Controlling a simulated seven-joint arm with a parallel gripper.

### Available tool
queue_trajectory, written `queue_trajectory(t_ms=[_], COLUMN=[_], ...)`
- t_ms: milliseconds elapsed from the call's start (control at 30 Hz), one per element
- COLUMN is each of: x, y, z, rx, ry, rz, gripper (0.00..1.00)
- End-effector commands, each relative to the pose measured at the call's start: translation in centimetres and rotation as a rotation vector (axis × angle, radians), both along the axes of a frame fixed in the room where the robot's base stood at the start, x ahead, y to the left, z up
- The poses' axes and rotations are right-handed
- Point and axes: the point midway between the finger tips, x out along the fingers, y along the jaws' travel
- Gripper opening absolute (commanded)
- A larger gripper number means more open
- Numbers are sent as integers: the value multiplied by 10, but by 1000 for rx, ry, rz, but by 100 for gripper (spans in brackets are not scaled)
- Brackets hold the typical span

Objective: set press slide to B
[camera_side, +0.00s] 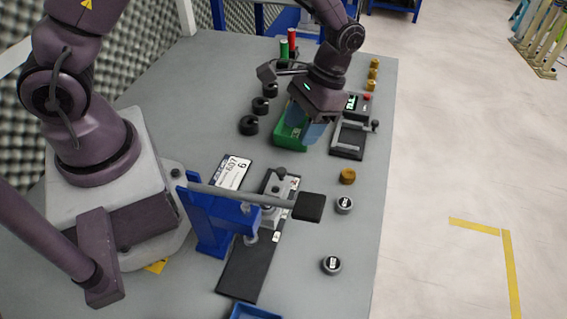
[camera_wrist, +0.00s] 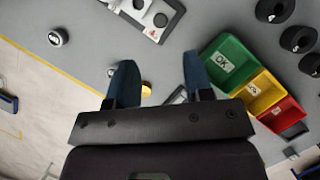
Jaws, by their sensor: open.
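The blue press (camera_side: 220,218) stands in the front middle of the bench in the side view, with a grey lever ending in a black block. A dark rail (camera_side: 240,275) runs under it. A light grey slide plate (camera_side: 285,188) with a dark knob sits at the rail's far end, partly hidden by the lever. Its letter marks are too small to read. The plate also shows at the top of the wrist view (camera_wrist: 153,18), cut off by the frame edge. My gripper (camera_side: 308,134) is open and empty, beyond the slide, beside the green bin; its blue fingers also show in the wrist view (camera_wrist: 158,66).
Green, yellow and red bins (camera_wrist: 262,85) stand near my gripper. Black rings (camera_side: 259,105) lie left of them, a dark fixture (camera_side: 348,138) right. A brass piece (camera_side: 347,176) and two capped round pieces (camera_side: 331,264) lie along the right edge. A label card (camera_side: 234,171) lies behind the press.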

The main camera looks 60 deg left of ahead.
Motion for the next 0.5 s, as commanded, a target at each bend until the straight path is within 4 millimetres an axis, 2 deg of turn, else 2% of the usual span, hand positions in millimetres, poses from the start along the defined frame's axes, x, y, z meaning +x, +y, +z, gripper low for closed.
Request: queue_trajectory(t_ms=[100,300,500], x=[-12,-27,-36], y=[0,0,0], z=[-25,-62,-86], rx=[1,1,0], ry=[7,6,3], rz=[0,0,0], gripper=[47,47,47])
